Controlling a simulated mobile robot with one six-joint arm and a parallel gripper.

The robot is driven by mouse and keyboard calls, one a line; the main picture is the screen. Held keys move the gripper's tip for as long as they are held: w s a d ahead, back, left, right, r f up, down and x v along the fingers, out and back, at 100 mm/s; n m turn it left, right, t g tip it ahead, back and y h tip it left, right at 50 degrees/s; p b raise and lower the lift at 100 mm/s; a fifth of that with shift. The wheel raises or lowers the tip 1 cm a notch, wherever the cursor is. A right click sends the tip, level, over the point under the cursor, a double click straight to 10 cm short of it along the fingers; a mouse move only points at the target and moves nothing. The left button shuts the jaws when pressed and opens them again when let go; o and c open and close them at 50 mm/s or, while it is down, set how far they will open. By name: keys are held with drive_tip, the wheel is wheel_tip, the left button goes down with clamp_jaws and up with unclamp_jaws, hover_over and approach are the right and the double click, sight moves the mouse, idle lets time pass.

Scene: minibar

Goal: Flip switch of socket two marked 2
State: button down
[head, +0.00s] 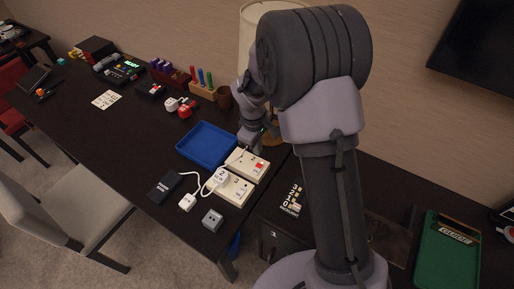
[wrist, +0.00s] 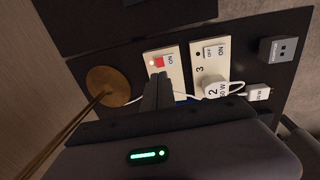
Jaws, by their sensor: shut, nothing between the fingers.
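Two cream socket panels lie side by side on the dark table. The far panel (head: 243,161) has a red switch (wrist: 157,63) with ON printed beside it and a small light at its end. The near panel (head: 236,188) is marked 3 in the wrist view and has a pale switch (wrist: 210,53) labelled OFF and ON. A white plug (wrist: 213,89) marked 2 sits at the near panel. My gripper (wrist: 158,77) is shut and empty, its tips over the far panel beside the red switch. It hides part of that panel, including any number there; contact is unclear.
A blue tray (head: 207,144) lies left of the panels. A white cable runs to a small white adapter (head: 187,202), near a black box (head: 164,187) and a grey cube (head: 212,219). A lamp (head: 262,30) stands behind my arm.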

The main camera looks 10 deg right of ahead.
sight(259, 168)
drive_tip(key=f+b, duration=0.1)
drive_tip(key=f, duration=0.2)
drive_tip(key=f+b, duration=0.1)
drive_tip(key=f, duration=0.2)
drive_tip(key=f+b, duration=0.1)
drive_tip(key=f, duration=0.2)
drive_tip(key=shift+w+d+f+b, duration=0.3)
drive_tip(key=shift+w+d+f, duration=0.05)
drive_tip(key=shift+w+d, duration=0.05)
drive_tip(key=shift+d+f, duration=0.1)
drive_tip(key=shift+f, duration=0.15)
drive_tip(key=shift+s, duration=0.2)
drive_tip(key=shift+s+a, duration=0.15)
drive_tip(key=shift+a, duration=0.15)
drive_tip(key=shift+s+a+r, duration=0.1)
drive_tip(key=shift+s+a, duration=0.15)
drive_tip(key=shift+a, duration=0.05)
drive_tip(key=shift+w+r, duration=0.1)
